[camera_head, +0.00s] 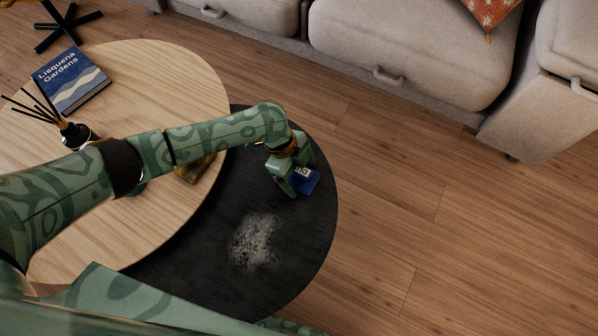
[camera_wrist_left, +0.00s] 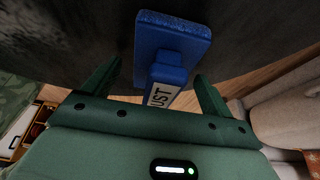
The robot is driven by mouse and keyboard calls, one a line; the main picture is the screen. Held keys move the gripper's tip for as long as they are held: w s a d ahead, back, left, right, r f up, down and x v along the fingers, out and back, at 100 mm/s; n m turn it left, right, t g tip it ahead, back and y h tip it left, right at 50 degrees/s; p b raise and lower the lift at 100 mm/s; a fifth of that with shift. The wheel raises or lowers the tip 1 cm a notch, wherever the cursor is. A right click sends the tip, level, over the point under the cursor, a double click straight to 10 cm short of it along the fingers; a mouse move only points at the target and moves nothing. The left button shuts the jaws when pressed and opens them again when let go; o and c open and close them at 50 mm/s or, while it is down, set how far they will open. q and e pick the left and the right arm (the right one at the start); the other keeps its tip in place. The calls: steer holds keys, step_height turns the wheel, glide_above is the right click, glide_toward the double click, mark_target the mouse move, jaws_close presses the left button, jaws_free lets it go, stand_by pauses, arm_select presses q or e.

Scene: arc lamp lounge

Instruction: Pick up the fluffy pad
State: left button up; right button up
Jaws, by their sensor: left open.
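The fluffy pad (camera_head: 306,182) is a blue block near the right rim of the dark round table (camera_head: 318,225). In the left wrist view the pad (camera_wrist_left: 172,36) shows a wide blue head and a narrower grip with a white label reading "UST". My left gripper (camera_head: 301,175) is open at the pad, pointing down over the table. In the left wrist view the two fingers of this gripper (camera_wrist_left: 160,73) stand apart on either side of the grip, with gaps visible. My right gripper is not in view.
Grey dust (camera_head: 255,241) lies on the dark table. A higher wooden round table (camera_head: 200,90) on the left holds a blue book (camera_head: 72,82), a reed diffuser (camera_head: 75,134) and a yellowish item (camera_head: 194,168) partly behind my arm. A beige sofa (camera_head: 400,45) stands behind; floor is clear at right.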

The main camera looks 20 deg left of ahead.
arm_select(q)
steer(key=shift+d+f, duration=0.1)
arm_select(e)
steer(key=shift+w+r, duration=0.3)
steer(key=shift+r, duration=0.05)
arm_select(q)
steer(key=shift+c, duration=0.3)
steer(key=c, duration=1)
